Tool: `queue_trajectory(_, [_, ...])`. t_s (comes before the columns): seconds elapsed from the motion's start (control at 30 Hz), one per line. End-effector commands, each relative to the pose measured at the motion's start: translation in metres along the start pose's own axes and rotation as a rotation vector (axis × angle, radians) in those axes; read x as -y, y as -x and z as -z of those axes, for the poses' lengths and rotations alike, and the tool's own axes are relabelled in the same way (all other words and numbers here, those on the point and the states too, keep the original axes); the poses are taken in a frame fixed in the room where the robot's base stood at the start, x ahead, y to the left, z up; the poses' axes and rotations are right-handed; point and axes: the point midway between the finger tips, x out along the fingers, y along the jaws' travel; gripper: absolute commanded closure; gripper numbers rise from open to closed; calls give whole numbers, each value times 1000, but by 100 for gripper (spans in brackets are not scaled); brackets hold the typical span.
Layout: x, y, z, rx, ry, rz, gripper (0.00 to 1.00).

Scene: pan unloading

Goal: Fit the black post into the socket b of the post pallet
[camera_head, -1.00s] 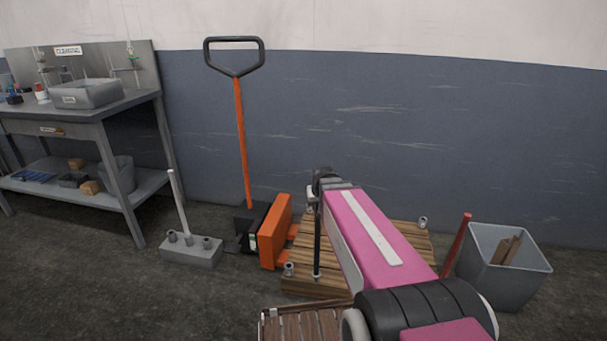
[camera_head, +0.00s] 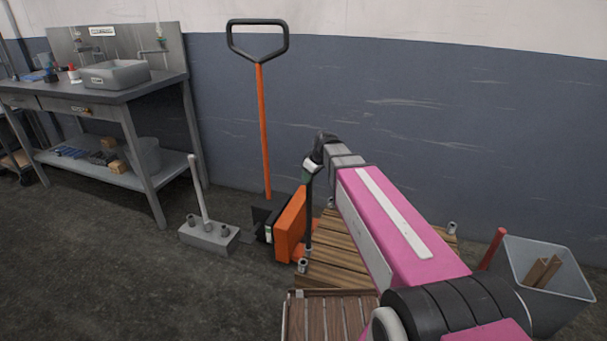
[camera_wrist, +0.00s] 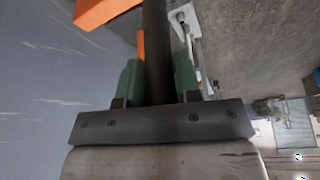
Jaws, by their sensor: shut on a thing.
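The black post (camera_head: 309,220) hangs upright from my gripper (camera_head: 312,168). In the wrist view the black post (camera_wrist: 157,50) runs between the two green finger pads of my gripper (camera_wrist: 158,82), which are shut on it. The wooden post pallet (camera_head: 350,262) lies on the floor, partly hidden by my arm. A grey socket (camera_head: 303,266) stands at its near left corner and another socket (camera_head: 452,228) at its far right. The post's lower end appears just above the near left socket; I cannot tell whether they touch. No socket letter is readable.
An orange pallet truck (camera_head: 290,225) stands close left of the pallet. A grey block (camera_head: 210,237) holds a white post. A slatted wooden surface (camera_head: 325,315) is in front. A red post (camera_head: 493,248) and a grey bin (camera_head: 550,285) are at right.

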Motion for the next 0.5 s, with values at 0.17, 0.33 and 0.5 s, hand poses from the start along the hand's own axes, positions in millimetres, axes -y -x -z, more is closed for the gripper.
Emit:
queue_trajectory(0.17, [10, 1, 20, -1, 104, 43, 93])
queue_trajectory(0.33, [14, 0, 23, 0, 131, 54, 93])
queue_trajectory(0.5, [14, -5, 20, 0, 130, 54, 93])
